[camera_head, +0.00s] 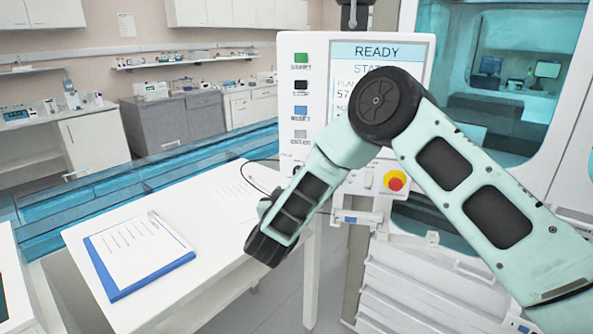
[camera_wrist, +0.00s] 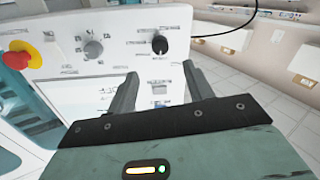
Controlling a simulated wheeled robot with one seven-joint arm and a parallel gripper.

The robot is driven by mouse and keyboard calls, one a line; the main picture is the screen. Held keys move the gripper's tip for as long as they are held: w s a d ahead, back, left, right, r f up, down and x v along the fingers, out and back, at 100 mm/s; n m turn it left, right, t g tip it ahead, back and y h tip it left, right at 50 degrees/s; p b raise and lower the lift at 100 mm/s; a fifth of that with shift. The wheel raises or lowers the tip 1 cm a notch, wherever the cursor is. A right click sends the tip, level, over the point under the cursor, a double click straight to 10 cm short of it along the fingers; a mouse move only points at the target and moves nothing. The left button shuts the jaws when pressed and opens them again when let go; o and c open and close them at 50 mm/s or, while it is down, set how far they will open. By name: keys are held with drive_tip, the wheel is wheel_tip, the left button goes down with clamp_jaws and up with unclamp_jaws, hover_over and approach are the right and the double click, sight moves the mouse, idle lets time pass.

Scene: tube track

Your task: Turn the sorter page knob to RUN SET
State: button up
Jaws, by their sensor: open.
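The white control panel (camera_wrist: 115,20) fills the upper left of the wrist view. It carries a grey knob (camera_wrist: 93,48) and a black knob (camera_wrist: 159,45); their lettering is too blurred to read, so I cannot tell which is the sorter page knob or where it points. My gripper (camera_wrist: 160,70) is open and empty, its two fingers apart below the black knob in the picture. I see no contact with either knob. In the head view the panel's screen (camera_head: 378,52) reads READY, and my arm hides the knobs.
A red stop button (camera_head: 396,181) on a yellow base sits low on the panel, also at the left of the wrist view (camera_wrist: 17,60). Coloured buttons (camera_head: 301,85) line the screen's left side. A white table (camera_head: 225,215) with a blue clipboard (camera_head: 140,255) stands left.

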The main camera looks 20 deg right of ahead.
drive_tip(key=p+x, duration=0.3)
drive_tip(key=x, duration=0.7)
drive_tip(key=shift+w+d, duration=0.1)
drive_tip(key=shift+w, duration=0.05)
drive_tip(key=c, duration=1)
